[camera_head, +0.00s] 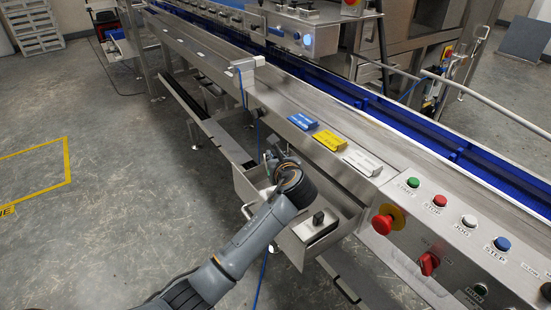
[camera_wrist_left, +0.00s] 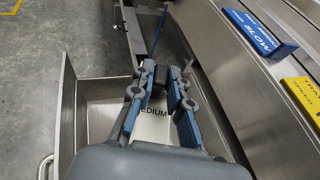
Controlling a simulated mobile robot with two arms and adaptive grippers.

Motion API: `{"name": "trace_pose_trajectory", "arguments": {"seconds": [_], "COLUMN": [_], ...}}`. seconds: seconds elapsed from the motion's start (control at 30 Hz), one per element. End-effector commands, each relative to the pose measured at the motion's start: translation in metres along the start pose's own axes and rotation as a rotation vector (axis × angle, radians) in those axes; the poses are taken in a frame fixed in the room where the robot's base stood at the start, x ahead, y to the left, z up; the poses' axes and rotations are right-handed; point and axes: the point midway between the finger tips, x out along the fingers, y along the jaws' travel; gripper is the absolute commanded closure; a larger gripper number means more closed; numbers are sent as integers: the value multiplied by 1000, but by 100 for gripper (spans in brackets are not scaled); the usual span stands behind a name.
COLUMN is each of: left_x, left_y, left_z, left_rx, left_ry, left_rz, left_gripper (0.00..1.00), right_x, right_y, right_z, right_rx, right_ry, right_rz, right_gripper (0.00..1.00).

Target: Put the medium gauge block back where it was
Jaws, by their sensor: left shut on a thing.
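My left gripper (camera_head: 270,162) hangs over an open steel drawer (camera_head: 243,186) at the side of the conveyor. In the left wrist view its two blue-grey fingers (camera_wrist_left: 160,80) are closed on a small dark block (camera_wrist_left: 159,74), taken as the medium gauge block. Most of the block is hidden by the fingers. Below it, the drawer floor carries a pale label (camera_wrist_left: 152,126) whose visible letters read "EDIUM". I cannot tell how far the block is above the floor. My right gripper is not in view.
A nearer drawer (camera_head: 295,253) holds a block with a dark knob (camera_head: 318,218). Blue (camera_head: 303,121), yellow (camera_head: 330,140) and white (camera_head: 362,162) signs sit on the steel ledge above. A button panel with a red emergency stop (camera_head: 382,224) is at the right.

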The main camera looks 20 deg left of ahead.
Motion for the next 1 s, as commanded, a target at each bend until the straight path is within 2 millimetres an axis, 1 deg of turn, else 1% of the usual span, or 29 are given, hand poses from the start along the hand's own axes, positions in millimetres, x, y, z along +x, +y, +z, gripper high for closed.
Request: {"name": "trace_pose_trajectory", "arguments": {"seconds": [0.17,0.63,0.67,0.7,0.77,1.0], "left_x": [-1,4,4,4,4,4], "left_y": [0,0,0,0,0,0], "left_z": [2,-9,-10,-10,-10,-10], "left_rx": [-1,0,0,0,0,0], "left_ry": [-2,-2,-1,-1,-1,-1], "left_rz": [-1,-1,-1,-1,-1,-1], "left_gripper": [100,100,82,73,61,61], "right_x": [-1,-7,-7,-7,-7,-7], "right_y": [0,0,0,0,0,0], "right_z": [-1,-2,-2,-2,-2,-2], "right_rx": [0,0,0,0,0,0], "right_ry": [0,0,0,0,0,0], "right_rz": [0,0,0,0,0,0], "right_gripper": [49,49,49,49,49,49]}}
